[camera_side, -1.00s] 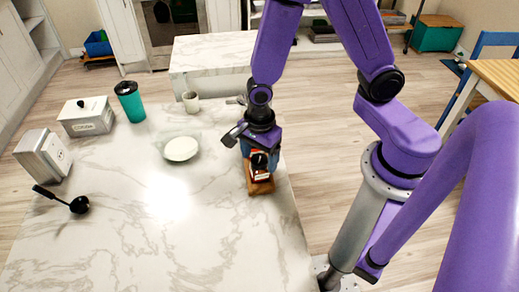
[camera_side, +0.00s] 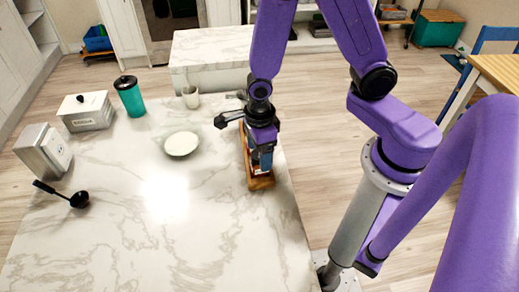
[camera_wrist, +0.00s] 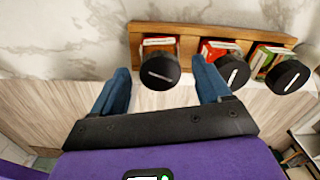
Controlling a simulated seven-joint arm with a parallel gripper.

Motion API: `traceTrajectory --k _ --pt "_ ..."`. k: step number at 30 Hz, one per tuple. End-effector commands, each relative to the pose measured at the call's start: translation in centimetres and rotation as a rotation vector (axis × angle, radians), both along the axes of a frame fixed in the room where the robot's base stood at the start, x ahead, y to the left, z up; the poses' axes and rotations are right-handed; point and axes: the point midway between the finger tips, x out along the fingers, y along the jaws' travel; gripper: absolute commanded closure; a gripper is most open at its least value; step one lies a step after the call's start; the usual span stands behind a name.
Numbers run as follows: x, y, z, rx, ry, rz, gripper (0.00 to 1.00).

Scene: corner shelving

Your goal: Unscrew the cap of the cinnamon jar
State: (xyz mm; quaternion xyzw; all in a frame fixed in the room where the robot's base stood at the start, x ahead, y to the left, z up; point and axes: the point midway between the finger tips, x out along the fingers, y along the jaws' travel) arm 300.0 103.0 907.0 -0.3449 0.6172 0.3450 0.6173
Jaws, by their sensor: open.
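A wooden rack (camera_side: 262,183) stands near the right edge of the marble counter and holds three jars with black caps. In the wrist view, the rack (camera_wrist: 196,31) shows a left jar (camera_wrist: 159,46), a middle jar (camera_wrist: 214,49) and a right jar (camera_wrist: 262,57). Their labels are too small to read, so I cannot tell which is cinnamon. My gripper (camera_side: 262,158) is over the rack in the side view, hiding most of the jars. In the wrist view my gripper (camera_wrist: 162,80) is open, its blue fingers on either side of the left jar's black cap (camera_wrist: 158,73), with visible gaps.
The counter's front middle is clear.

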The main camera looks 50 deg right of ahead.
Motion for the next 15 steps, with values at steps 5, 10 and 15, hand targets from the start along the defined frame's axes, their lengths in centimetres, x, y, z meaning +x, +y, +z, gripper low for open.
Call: traceTrajectory --k 5,10,15 --pt "0.01 -0.01 0.00 0.000 0.000 0.000 0.23" --pt "0.02 -0.01 0.00 0.000 0.000 0.001 0.79" --pt "0.02 -0.01 0.00 0.000 0.000 0.016 0.88"
